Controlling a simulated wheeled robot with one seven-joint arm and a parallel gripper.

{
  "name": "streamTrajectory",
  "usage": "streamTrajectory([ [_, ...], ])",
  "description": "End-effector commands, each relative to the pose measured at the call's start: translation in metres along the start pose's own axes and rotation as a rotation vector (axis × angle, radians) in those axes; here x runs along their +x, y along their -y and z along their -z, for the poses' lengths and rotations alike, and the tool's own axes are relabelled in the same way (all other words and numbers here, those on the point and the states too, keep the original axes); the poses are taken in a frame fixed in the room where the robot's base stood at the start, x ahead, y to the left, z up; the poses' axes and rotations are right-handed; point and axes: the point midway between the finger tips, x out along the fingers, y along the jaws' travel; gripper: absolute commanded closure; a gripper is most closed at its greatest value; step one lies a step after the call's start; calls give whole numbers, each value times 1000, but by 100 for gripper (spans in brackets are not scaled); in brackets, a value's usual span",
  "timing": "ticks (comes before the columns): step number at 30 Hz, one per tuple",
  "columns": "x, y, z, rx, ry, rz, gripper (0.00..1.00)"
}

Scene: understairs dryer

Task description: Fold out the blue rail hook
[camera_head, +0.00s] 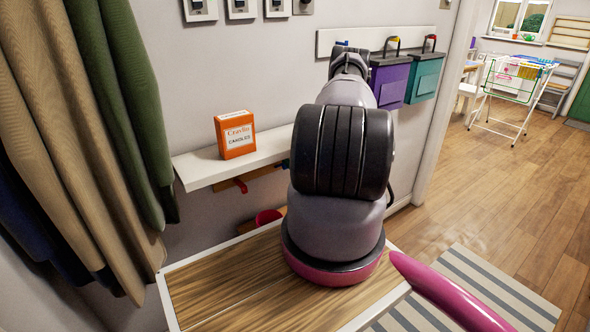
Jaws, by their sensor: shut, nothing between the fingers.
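A small blue piece (285,163), which looks like the blue rail hook, shows at the right of the wooden rail (262,173) under the white shelf. My arm covers the area beside it, so I cannot tell how far it is folded. A red hook (240,185) sticks out from the same rail further left. My arm reaches away from me up towards the wall. Its dark far end, with my gripper (349,58), is in front of the white wall board, above and right of the blue piece. The gripper is shut and empty; its fingers are hard to make out.
An orange candle box (235,134) stands on the white shelf (190,171). Purple (389,82) and teal (424,78) containers hang on the wall board (325,42). Coats (75,130) hang at left.

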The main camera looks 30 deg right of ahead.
Motion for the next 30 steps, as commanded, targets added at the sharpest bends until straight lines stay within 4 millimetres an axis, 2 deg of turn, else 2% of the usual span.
streamTrajectory([
  [3,11,0,0,-1,-1,1,100],
  [7,15,0,0,1,-1,0,100],
  [20,14,0,-1,1,-1,-1,100],
  [30,6,0,-12,2,0,-2,100],
])
